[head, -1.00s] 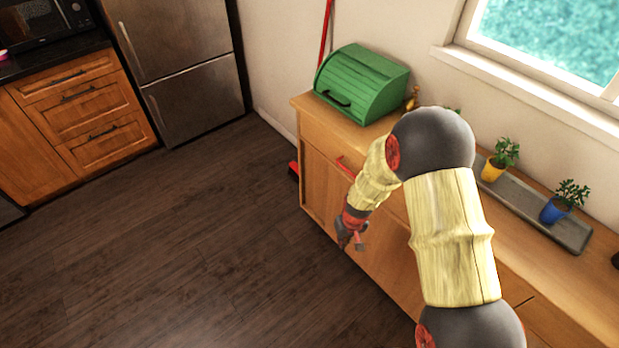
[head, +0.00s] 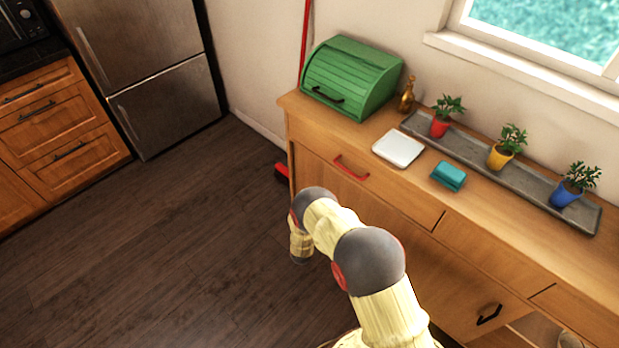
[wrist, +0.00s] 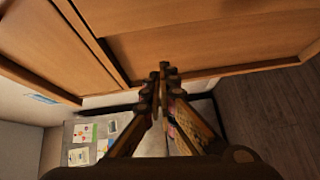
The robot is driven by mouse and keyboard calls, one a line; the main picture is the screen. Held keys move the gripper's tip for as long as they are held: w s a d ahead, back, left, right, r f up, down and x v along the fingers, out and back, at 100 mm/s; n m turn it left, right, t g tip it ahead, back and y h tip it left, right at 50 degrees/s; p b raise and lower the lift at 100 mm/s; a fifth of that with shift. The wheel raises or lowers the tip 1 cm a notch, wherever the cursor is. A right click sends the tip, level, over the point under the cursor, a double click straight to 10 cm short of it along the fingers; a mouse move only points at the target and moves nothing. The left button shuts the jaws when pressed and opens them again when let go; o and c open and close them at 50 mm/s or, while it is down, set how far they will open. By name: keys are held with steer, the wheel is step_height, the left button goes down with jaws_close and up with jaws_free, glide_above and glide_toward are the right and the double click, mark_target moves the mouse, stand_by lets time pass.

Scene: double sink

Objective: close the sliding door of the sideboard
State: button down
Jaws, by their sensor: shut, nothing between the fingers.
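The wooden sideboard (head: 420,225) stands along the wall at the right in the head view. Its sliding door (head: 462,292), with a black handle (head: 489,315), is low on the front. A lighter open gap shows to the right of that handle, at the picture's bottom edge. My arm covers part of the front. My gripper is hidden behind my arm in the head view. In the wrist view my gripper (wrist: 163,75) is shut and empty, its fingertips close to wooden panels (wrist: 210,45). I cannot tell whether they touch, or which panel is the door.
On the sideboard top are a green bread box (head: 350,78), a white square item (head: 398,148), a teal sponge (head: 448,176) and potted plants on a grey tray (head: 590,222). A red drawer handle (head: 351,168) sticks out in front. Dark floor (head: 150,255) is clear at left.

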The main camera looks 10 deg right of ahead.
steer(key=w+d+r+n+b, duration=0.1)
steer(key=w+d+b, duration=0.4)
steer(key=w, duration=0.1)
steer(key=shift+w+r+t, duration=0.2)
steer(key=shift+r+t, duration=0.05)
steer(key=shift+t, duration=0.05)
stand_by(0.4)
steer(key=shift+s+d, duration=0.1)
